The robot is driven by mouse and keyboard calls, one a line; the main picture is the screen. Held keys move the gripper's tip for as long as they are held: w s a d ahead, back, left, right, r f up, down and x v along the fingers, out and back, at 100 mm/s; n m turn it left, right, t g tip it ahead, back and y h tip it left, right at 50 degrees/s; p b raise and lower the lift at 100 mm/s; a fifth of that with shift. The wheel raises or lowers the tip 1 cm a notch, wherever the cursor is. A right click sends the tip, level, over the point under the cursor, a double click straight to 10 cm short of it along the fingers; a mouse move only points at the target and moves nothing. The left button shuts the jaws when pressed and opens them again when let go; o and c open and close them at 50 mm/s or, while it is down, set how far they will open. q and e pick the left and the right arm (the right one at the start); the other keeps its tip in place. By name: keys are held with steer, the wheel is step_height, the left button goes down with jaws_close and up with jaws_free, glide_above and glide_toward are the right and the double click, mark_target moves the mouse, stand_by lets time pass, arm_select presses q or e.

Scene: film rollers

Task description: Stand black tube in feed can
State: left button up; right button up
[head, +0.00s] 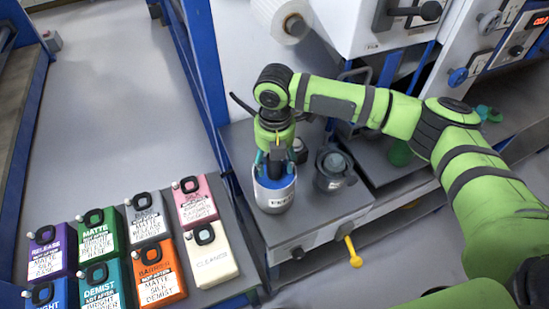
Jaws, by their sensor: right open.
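My left gripper is out of view.
A dark grey pot (334,172) stands close right of the can. Several coloured jugs (155,270) fill the lower left. A blue post (205,60) rises behind the bench's left edge. A yellow lever (354,252) sticks out at the front, and a white roll (285,18) hangs behind.

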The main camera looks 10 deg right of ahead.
step_height(320, 180, up, 12)
steer(key=s+a+f+m+t+y, duration=0.1)
steer(key=s+a+f+m+y, duration=0.1)
steer(key=s+a+f+m, duration=0.4)
steer(key=s+a+f+m+t+y, duration=0.1)
steer(key=s+a+f+m+y, duration=0.2)
steer(key=f, duration=0.5)
steer(key=s+d+f+m+t+h, duration=0.1)
steer(key=s+d+f+m+h, duration=0.1)
steer(key=s+d+f+m, duration=0.45)
steer(key=s+d+f+m+h, duration=0.3)
steer(key=s+d+m, duration=0.4)
steer(key=d+m, duration=0.5)
steer(key=s+f+b, duration=0.1)
steer(key=s+f, duration=0.2)
steer(key=f, duration=2.2)
steer(key=s+d+f+n+g+b, duration=0.1)
steer(key=s+d+f+g, duration=0.1)
steer(key=s+f, duration=1.1)
steer(key=shift+s+d, duration=0.4)
steer(key=shift+s, duration=0.55)
